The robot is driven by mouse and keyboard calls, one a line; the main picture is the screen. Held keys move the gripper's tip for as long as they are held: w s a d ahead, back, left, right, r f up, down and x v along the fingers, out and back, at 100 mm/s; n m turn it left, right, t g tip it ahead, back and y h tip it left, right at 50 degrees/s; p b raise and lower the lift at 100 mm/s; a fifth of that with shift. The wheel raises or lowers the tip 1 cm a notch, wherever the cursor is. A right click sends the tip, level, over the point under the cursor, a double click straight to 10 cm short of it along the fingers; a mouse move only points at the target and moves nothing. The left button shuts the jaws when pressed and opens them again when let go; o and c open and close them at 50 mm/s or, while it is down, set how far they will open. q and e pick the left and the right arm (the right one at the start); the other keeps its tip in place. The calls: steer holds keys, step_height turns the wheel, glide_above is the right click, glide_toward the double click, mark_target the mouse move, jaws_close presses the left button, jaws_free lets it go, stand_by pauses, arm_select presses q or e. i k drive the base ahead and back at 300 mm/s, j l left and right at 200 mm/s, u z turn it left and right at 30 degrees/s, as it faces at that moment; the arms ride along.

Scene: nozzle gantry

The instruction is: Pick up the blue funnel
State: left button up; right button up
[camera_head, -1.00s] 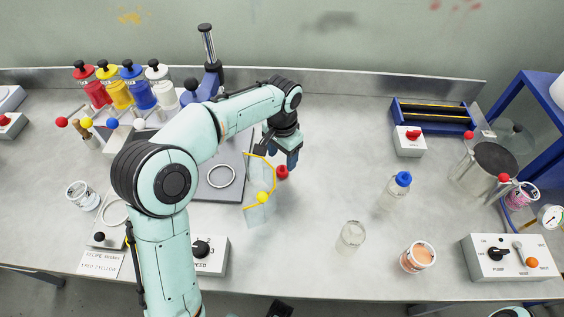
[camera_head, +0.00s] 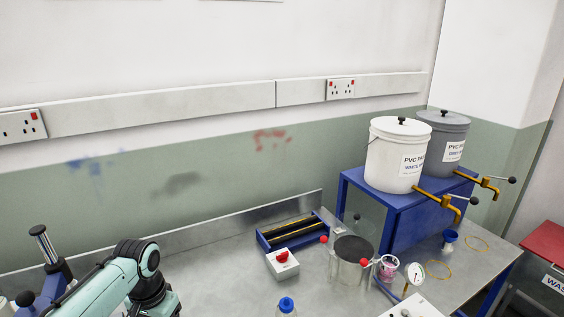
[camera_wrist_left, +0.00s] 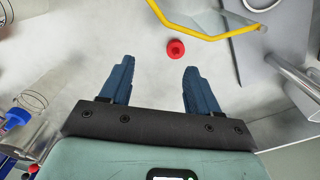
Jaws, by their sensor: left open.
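A small blue funnel (camera_head: 450,239) stands on the right part of the bench in the head view, beside the blue stand. It is small in the picture, so its details are hard to tell. My left gripper (camera_wrist_left: 156,72) is open and empty in the left wrist view, its two blue fingers spread above the bench. In the head view its arm is at the lower left and the fingers are cut off below the edge, far from the funnel. The funnel is not in the wrist view. My right gripper is not in view.
The blue stand (camera_head: 397,222) carries a white bucket (camera_head: 395,158) and a grey bucket (camera_head: 452,130) with brass taps. A glass vessel (camera_head: 350,268), pink cup (camera_head: 388,266) and gauge (camera_head: 414,273) stand left of the funnel. A red knob (camera_wrist_left: 176,48) lies beyond my left fingers.

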mark_target(449, 235)
steer(key=k+l, duration=0.2)
steer(key=l, duration=0.2)
steer(key=k+l, duration=0.25)
steer(key=l, duration=0.15)
steer(key=k+l, duration=0.2)
steer(key=l, duration=0.2)
steer(key=k+l, duration=0.2)
steer(key=l, duration=0.2)
